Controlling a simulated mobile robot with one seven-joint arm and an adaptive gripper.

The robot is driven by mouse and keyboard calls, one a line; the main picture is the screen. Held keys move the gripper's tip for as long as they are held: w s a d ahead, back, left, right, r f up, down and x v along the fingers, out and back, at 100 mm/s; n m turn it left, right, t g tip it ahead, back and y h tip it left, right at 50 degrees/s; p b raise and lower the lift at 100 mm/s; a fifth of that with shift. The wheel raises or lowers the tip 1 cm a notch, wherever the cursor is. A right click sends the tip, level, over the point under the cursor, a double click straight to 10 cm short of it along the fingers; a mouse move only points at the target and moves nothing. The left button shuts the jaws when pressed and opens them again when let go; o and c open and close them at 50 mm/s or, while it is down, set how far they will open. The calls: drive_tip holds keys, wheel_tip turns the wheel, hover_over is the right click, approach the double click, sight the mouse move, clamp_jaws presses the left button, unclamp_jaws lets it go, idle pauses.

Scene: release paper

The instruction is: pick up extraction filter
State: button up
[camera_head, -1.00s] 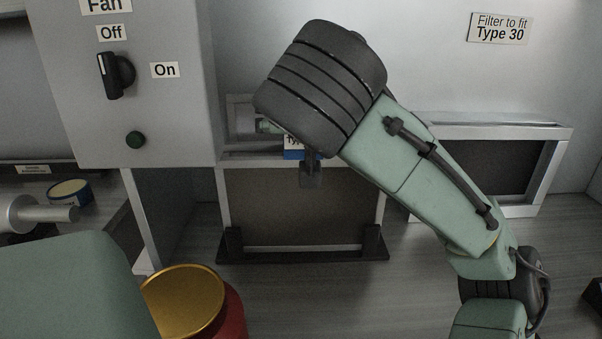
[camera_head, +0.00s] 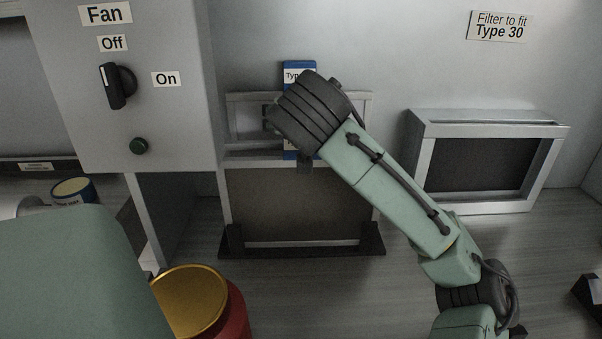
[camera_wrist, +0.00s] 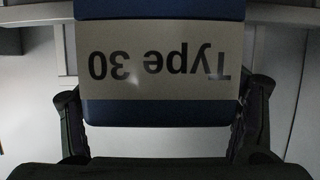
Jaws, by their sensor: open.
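A blue tab labelled "Type 30" fills the upper middle of the wrist view (camera_wrist: 160,112), with its text upside down. My gripper (camera_wrist: 165,98) is open, with one dark finger on each side of this tab; contact cannot be told. In the head view, a blue tab starting "Type" (camera_head: 298,75) rises above a pale frame behind my wrist. Another blue patch shows lower down (camera_head: 291,153), above a dark framed panel (camera_head: 300,200) standing upright in a black holder. My wrist hides the area between the patches, and most of the fingers.
A second framed opening (camera_head: 482,165) stands at right, below a sign "Filter to fit Type 30" (camera_head: 499,26). A grey fan switch box (camera_head: 150,110) is at left. A red canister with a gold lid (camera_head: 190,300) stands in front. Bare floor lies right of the holder.

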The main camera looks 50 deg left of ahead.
drive_tip(key=shift+c, duration=0.4)
clamp_jaws()
idle(0.8)
